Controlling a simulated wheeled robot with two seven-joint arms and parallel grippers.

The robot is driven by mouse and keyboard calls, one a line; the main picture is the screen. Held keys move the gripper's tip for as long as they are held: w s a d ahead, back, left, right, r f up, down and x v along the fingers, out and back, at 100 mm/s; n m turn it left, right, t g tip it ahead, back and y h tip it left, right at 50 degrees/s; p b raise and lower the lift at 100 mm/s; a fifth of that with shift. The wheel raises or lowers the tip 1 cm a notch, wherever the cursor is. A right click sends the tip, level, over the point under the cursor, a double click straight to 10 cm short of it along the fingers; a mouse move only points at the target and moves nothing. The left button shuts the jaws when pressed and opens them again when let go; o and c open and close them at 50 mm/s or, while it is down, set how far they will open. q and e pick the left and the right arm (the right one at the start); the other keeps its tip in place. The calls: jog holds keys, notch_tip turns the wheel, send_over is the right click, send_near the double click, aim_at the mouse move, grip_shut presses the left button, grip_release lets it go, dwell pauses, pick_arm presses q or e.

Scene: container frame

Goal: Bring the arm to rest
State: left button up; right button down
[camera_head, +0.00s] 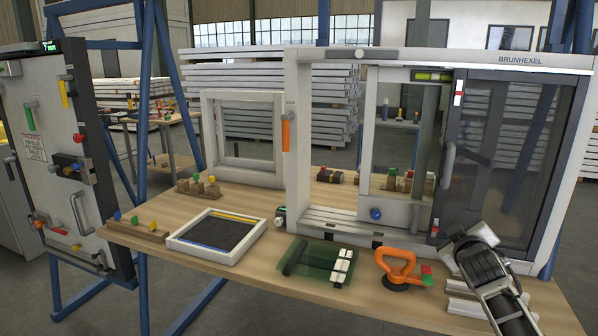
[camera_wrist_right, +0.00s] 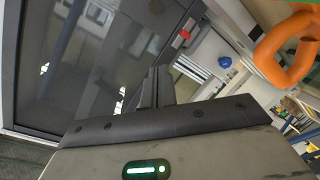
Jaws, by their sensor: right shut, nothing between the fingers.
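My right gripper (camera_head: 455,232) is in front of the lower part of the dark glass sash (camera_head: 505,150) of the white BRUNHEXEL frame (camera_head: 520,60). Its fingers are shut and empty; they also show in the right wrist view (camera_wrist_right: 155,85) in front of the same dark pane (camera_wrist_right: 90,55). The sash's grey handle (camera_head: 447,165) is above the gripper. I cannot tell whether the gripper touches the sash. My left gripper is not in view.
An orange suction lifter (camera_head: 397,266) stands left of my right arm. White profiles (camera_head: 465,300) lie beside the arm. Bare wood shows at the front left.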

jog(key=w+a+r+m+t+y, duration=0.1)
jog(key=a+r+m+t+y, duration=0.1)
jog(key=a+m+y, duration=0.15)
jog(key=s+a+f+n+g+y, duration=0.1)
jog(key=s+a+f+g, duration=0.1)
jog(key=s+a+f, duration=0.55)
jog(key=s+a+f+n+g+y, duration=0.15)
jog(key=s+a+f, duration=0.25)
jog(key=s+f, duration=0.6)
jog(key=s+a+f+g, duration=0.1)
jog(key=s+a+f, duration=0.1)
jog(key=s, duration=0.4)
jog(key=s+a+f+m+g+y, duration=0.1)
jog(key=s+a+f, duration=0.2)
jog(key=s, duration=0.4)
jog(key=s+a+f+m+g+y, duration=0.1)
jog(key=s+a+f, duration=0.2)
jog(key=s, duration=0.4)
jog(key=shift+s+a, duration=0.25)
jog(key=shift+a, duration=0.25)
